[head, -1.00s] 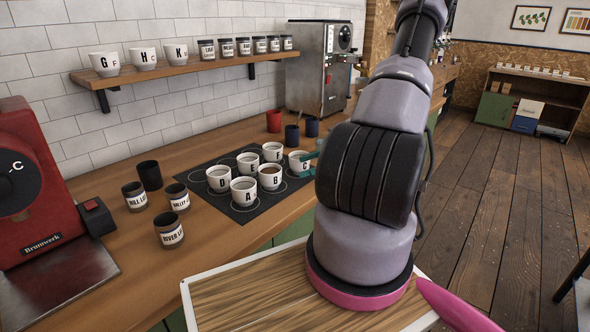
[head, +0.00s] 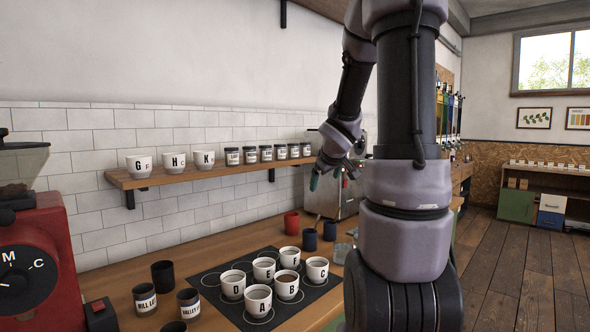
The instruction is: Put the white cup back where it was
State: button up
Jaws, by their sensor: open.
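Several white cups stand upright on the dark mat (head: 207,279) on the counter: cup D (head: 233,286), cup A (head: 258,302), cup E (head: 264,270), cup B (head: 287,287), cup F (head: 288,257) and cup C (head: 317,270). Cup C is at the mat's right side. More white cups stand on the wall shelf: G (head: 138,164), H (head: 174,161) and K (head: 204,160). My gripper (head: 329,180) is open and empty, with teal fingertips, raised above the counter and well clear of the cups. It lies in front of the coffee machine.
A red cup (head: 291,223) and two dark blue cups (head: 309,239) stand behind the mat. Labelled jars (head: 144,299) and a black cup (head: 162,274) stand left of it. A red grinder (head: 35,255) fills the left edge. The shelf (head: 160,179) overhangs the counter.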

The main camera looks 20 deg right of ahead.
jog(key=s+a+r+m+g+y, duration=0.1)
jog(key=s+a+r+m+y, duration=0.1)
jog(key=s+a, duration=0.8)
jog(key=s+a+r+m+g+y, duration=0.1)
jog(key=s+a+r+m+y, duration=0.2)
jog(key=s+a+r, duration=0.3)
jog(key=s+a+m, duration=0.1)
jog(key=s+a, duration=0.3)
jog(key=s, duration=0.3)
jog(key=shift+a, duration=0.15)
jog(key=shift+s, duration=0.1)
